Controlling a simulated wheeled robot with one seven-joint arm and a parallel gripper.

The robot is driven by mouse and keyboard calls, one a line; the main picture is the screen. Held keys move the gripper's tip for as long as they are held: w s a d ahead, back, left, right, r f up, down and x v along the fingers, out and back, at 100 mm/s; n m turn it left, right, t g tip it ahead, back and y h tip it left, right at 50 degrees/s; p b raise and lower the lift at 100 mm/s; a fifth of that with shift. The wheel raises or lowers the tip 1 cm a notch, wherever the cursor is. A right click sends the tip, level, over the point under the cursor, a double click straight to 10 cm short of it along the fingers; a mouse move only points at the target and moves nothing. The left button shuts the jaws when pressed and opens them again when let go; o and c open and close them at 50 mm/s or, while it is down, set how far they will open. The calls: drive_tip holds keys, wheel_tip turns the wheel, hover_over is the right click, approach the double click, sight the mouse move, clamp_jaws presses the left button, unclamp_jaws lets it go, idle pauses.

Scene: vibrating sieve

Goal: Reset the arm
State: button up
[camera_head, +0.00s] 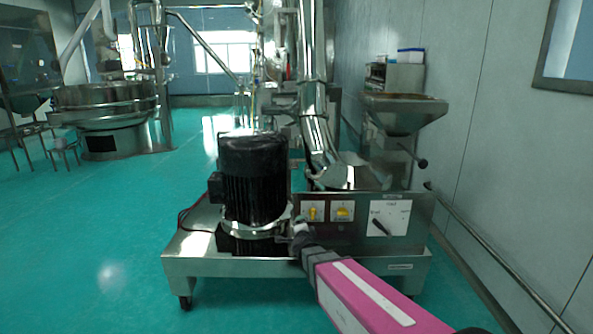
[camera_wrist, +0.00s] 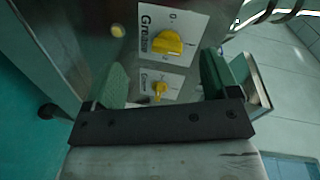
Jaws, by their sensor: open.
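My gripper (camera_head: 297,228) is at the front of a steel machine on wheels, between a black motor and the control panel (camera_head: 342,232). In the wrist view my gripper (camera_wrist: 162,78) is open, its two green-padded fingers wide apart with nothing held between them. A yellow knob (camera_wrist: 160,90) on a white label appears between the fingers, apart from both. A larger yellow knob (camera_wrist: 166,43) appears beyond it. In the head view both knobs, one (camera_head: 312,213) and another (camera_head: 342,213), sit on the panel. My pink arm reaches in from the lower right.
The black motor (camera_head: 253,180) stands left of my gripper. A dial with a black pointer (camera_head: 388,219) is on the panel's right. A steel hopper (camera_head: 402,115) stands behind, near the right wall. A round sieve (camera_head: 108,105) stands far left. The green floor at left is clear.

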drive_tip(key=s+d+f+n+g, duration=0.3)
drive_tip(key=s+d+n+g, duration=0.4)
drive_tip(key=s, duration=0.5)
drive_tip(key=s+d+f+n+g, duration=0.3)
drive_tip(key=s+d+n+g, duration=0.4)
drive_tip(key=s, duration=0.6)
drive_tip(key=shift+s+d+n+g, duration=0.25)
drive_tip(key=shift+d+n+g, duration=0.15)
drive_tip(key=shift+d+g, duration=0.6)
